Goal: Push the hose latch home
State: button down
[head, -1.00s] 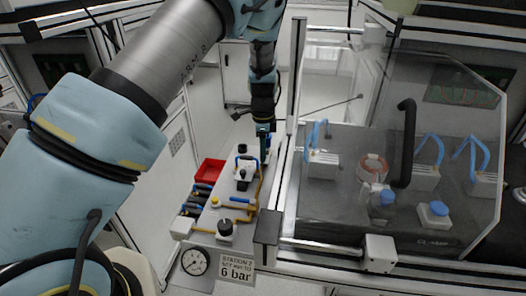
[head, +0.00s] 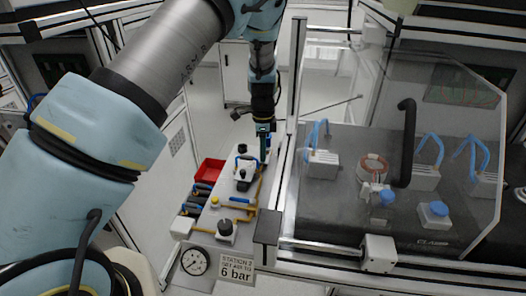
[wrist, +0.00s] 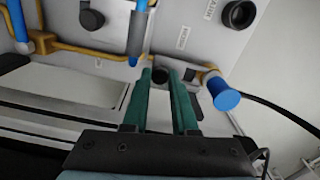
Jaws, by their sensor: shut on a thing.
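My gripper (wrist: 160,72) has two green fingers. Their tips point at the grey panel and close around a small dark round part (wrist: 160,76); the fingertips partly hide it. I cannot tell whether this part is the hose latch. A blue cylindrical cap (wrist: 226,98) on a yellow fitting sits just right of the fingers, apart from them, with a black hose (wrist: 268,103) running behind it. In the head view my gripper (head: 263,152) reaches down at the far right edge of the pneumatic panel (head: 208,220), and the contact point is too small to make out.
A metal post (head: 295,85) and clear-guarded fixture (head: 440,150) stand close on the right.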

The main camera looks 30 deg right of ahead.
dwell(0.3)
jog(key=shift+w+d+f+b, duration=0.1)
jog(key=shift+w+d+b, duration=0.35)
jog(key=shift+w+d, duration=0.7)
jog(key=shift+w, duration=0.15)
jog(key=c, duration=0.7)
grip_release()
notch_tip(320, 180, up, 11)
jog(key=b, duration=0.2)
jog(key=shift+b, duration=0.3)
